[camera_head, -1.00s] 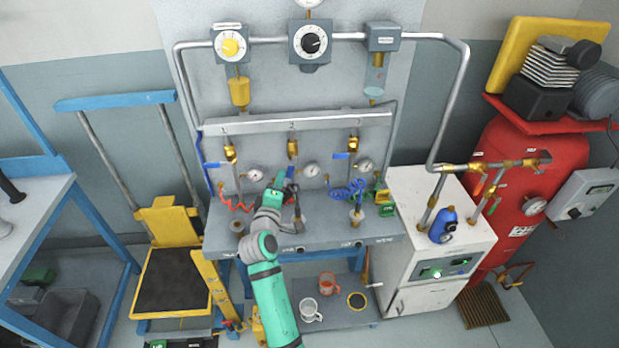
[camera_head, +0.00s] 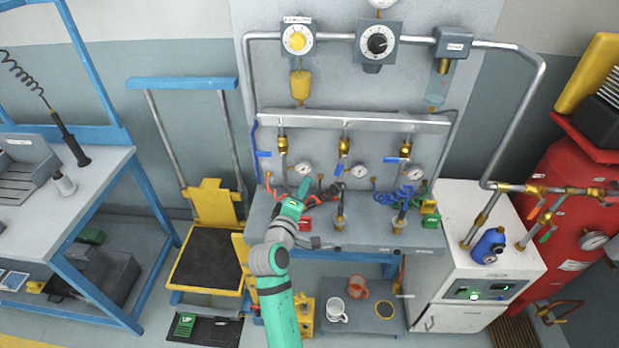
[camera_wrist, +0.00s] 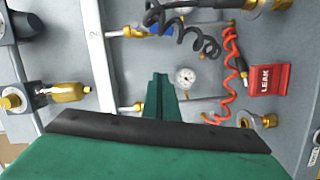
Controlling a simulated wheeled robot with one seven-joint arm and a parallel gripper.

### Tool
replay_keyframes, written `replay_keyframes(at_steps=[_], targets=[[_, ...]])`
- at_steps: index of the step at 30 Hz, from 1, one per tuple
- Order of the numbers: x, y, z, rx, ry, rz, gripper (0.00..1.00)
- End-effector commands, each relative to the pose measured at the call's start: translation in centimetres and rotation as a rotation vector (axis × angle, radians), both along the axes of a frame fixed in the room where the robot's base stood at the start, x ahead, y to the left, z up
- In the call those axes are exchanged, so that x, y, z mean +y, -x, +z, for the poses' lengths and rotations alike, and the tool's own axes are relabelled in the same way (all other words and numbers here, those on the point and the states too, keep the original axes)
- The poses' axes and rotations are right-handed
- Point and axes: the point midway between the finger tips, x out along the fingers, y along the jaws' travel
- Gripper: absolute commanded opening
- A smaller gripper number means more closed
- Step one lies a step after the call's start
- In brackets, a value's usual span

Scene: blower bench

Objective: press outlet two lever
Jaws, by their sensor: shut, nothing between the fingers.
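The outlet two lever (camera_head: 343,173) is a blue handle below the middle brass valve (camera_head: 344,147) on the manifold. It hangs down at a slant, left of the middle gauge. In the wrist view the blue lever (camera_wrist: 162,29) shows partly behind a black coil, near the rail's mark "2" (camera_wrist: 93,36). My gripper (camera_head: 306,183) is shut and empty, in front of the panel below the left gauge, left of and lower than the lever. It appears apart from the lever. In the wrist view its green fingers (camera_wrist: 159,84) are together, next to the left gauge (camera_wrist: 185,78).
Left lever (camera_head: 263,154) and right lever (camera_head: 398,160) stick out level. Red and black coiled hoses (camera_head: 330,192) and blue coils (camera_head: 398,197) hang by the bench. A red LEAK tag (camera_wrist: 268,80) lies near my gripper.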

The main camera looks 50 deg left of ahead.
Motion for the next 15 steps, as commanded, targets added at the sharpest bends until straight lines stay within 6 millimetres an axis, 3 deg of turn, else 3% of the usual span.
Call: replay_keyframes(at_steps=[6, 15], targets=[[-1.6, 2.0, 0.1, 0.0, 0.0, -0.004, 0.0], [-1.9, 2.8, 0.2, -0.001, 0.0, 0.0, 0.0]])
